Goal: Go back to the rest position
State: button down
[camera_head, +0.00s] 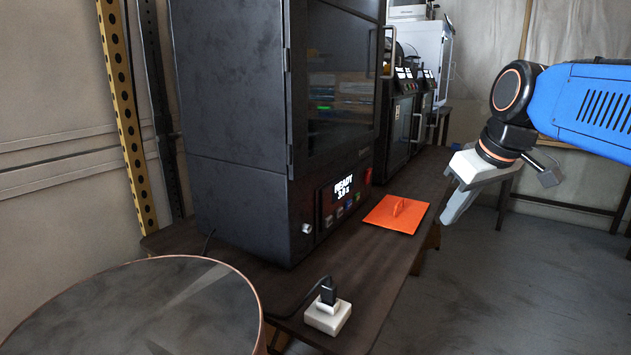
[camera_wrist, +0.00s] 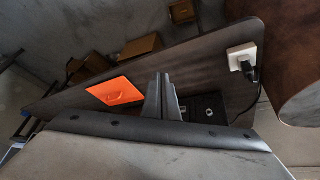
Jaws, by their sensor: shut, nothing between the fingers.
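My gripper (camera_head: 459,203) is at the right of the head view, pointing down and to the left, out in front of the bench edge. It is shut and empty. In the wrist view its fingers (camera_wrist: 162,98) lie together near the middle. My blue arm reaches in from the right edge. A flat orange plate (camera_head: 397,214) with a small upright grip lies on the dark bench, left of my gripper and apart from it. The plate also shows left of the fingers in the wrist view (camera_wrist: 116,91).
A large dark printer (camera_head: 238,120) stands on the bench (camera_head: 375,275), its display reading READY. A white socket block (camera_head: 327,317) with a black plug sits at the bench's near end. A round copper-rimmed top (camera_head: 150,310) is at lower left. The floor (camera_head: 520,290) at right is clear.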

jog(key=s+d+f+m+h, duration=0.1)
jog(key=s+f+m, duration=0.3)
jog(key=s+f, duration=1.3)
notch_tip(320, 180, down, 4)
jog(key=shift+s+d+f+m+h, duration=0.15)
jog(key=shift+d+m+h, duration=0.2)
jog(key=shift+d, duration=0.3)
